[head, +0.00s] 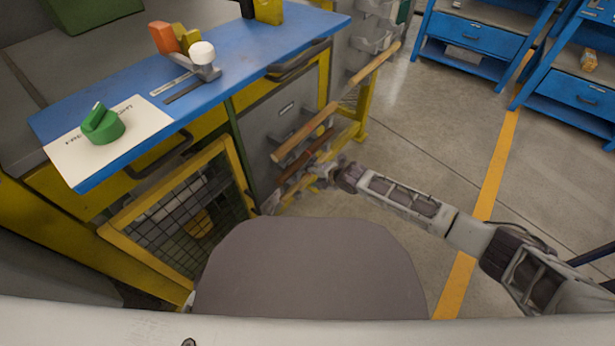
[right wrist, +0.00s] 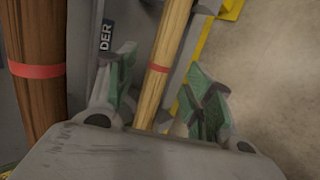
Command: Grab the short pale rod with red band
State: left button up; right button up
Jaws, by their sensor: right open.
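A pale rod (right wrist: 174,35) with a narrow red band shows in the right wrist view, running from the top edge down between the two green-padded fingers of my right gripper (right wrist: 160,78). The fingers are open and apart on either side of it; its lower end is hidden behind the gripper body. In the head view my right gripper (head: 325,171) is low beside the rods at the bench's end. I cannot tell there which rod is the banded pale one. My left gripper is not in view.
A thick dark brown rod (right wrist: 35,50) with a red band stands left of the gripper. In the head view, a pale rod (head: 304,133) and a darker rod (head: 308,154) lie above my gripper.

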aim_at(308, 174)
jog(key=shift+b+x, duration=0.75)
jog(key=shift+x, duration=0.55)
jog(key=shift+c, duration=0.6)
jog(key=c, duration=1)
grip_shut()
jog(key=shift+d+r, duration=0.1)
jog(key=shift+r, duration=0.05)
